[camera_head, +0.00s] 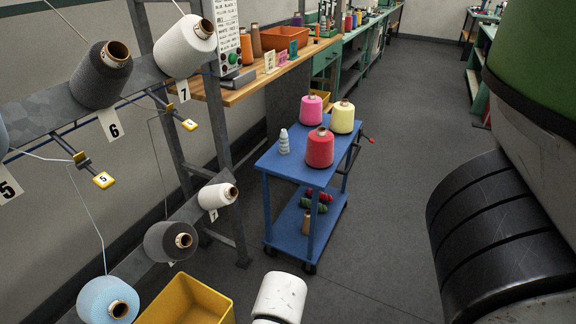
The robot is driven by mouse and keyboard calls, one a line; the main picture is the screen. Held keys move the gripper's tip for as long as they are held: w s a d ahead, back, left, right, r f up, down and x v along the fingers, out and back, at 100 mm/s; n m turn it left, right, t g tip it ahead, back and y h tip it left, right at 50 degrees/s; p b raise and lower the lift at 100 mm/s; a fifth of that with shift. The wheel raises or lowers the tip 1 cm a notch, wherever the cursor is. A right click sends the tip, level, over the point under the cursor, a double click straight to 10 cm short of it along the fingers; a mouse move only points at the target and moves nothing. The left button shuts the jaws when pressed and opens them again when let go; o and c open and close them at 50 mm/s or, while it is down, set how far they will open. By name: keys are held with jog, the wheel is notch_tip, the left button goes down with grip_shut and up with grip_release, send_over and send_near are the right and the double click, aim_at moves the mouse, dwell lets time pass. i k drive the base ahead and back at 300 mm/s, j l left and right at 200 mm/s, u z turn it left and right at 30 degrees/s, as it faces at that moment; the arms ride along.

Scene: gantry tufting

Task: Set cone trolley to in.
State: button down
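The cone trolley (284,170) is a blue two-shelf cart on casters, standing on the grey floor just right of the creel frame. Its top shelf holds a pink cone (312,109), a pale yellow cone (342,118), a red cone (319,149) and a small white ribbed piece (284,142). Its lower shelf holds dark red and green items and a brown tube (306,222). A red-tipped handle (367,139) sticks out at its right side. My gripper is not in view. A white rounded part at the bottom centre may be my arm.
A creel frame (221,130) with several numbered yarn cones stands at left. A yellow bin (187,303) sits at bottom left. A wooden bench (272,64) with an orange crate (285,37) lies behind the trolley. The floor right of the trolley is clear.

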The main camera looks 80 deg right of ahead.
aim_at(286, 160)
jog(key=z, duration=2.3)
jog(key=i, duration=0.5)
jog(key=j, duration=0.05)
